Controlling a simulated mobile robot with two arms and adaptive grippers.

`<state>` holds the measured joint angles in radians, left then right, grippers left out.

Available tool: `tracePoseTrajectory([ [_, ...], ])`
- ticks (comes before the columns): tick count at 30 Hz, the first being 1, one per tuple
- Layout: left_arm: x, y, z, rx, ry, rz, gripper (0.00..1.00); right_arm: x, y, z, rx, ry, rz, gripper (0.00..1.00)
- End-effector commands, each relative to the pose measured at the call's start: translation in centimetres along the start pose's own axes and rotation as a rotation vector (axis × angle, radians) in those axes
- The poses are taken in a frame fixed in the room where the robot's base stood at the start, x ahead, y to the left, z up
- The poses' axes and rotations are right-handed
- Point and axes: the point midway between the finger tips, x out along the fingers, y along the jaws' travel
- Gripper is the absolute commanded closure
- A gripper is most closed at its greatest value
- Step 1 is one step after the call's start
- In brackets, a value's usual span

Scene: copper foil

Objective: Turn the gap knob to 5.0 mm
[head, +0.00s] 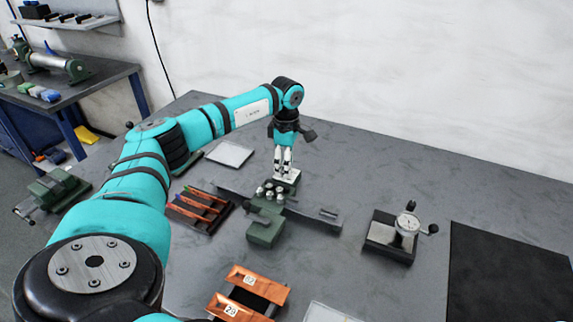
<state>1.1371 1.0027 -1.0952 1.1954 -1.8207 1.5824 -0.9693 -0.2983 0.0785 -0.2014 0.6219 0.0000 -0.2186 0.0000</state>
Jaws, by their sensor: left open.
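A green device (265,229) with a long grey bar across it stands in the middle of the table. Several small pale pegs or knobs (268,191) show at its back; I cannot tell which, if any, is the gap knob, and no scale can be read. My left gripper (283,172) is open, pointing down at the back of this device, just above a pale plate (290,180) behind the pegs. I cannot tell whether its fingertips touch anything. My right gripper is not in view.
A dial gauge (408,223) on a dark base stands at right, beside a black mat (505,270). Labelled copper pieces (257,282) lie in front. A dark tray (184,217) of orange-handled tools and a green clamp-like device (58,186) are at left. A pale plate (230,153) lies behind.

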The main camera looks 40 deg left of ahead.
Motion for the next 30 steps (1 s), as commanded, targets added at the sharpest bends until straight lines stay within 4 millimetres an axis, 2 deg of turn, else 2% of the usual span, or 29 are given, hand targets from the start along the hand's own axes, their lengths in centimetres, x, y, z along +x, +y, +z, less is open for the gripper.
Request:
tracePoseTrajectory([
  [4,1.05,-0.03,0.04,0.001,0.0,-0.001,0.51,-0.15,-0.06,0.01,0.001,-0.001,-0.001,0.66],
  [13,1.26,-0.01,0.03,0.001,0.0,0.0,0.51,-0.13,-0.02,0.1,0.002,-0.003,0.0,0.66],
  [24,1.22,-0.02,0.02,0.001,0.0,0.0,1.0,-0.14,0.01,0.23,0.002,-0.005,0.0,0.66],
  [30,1.2,-0.02,0.02,-0.005,0.0,0.0,1.0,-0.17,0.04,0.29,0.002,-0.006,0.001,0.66],
])
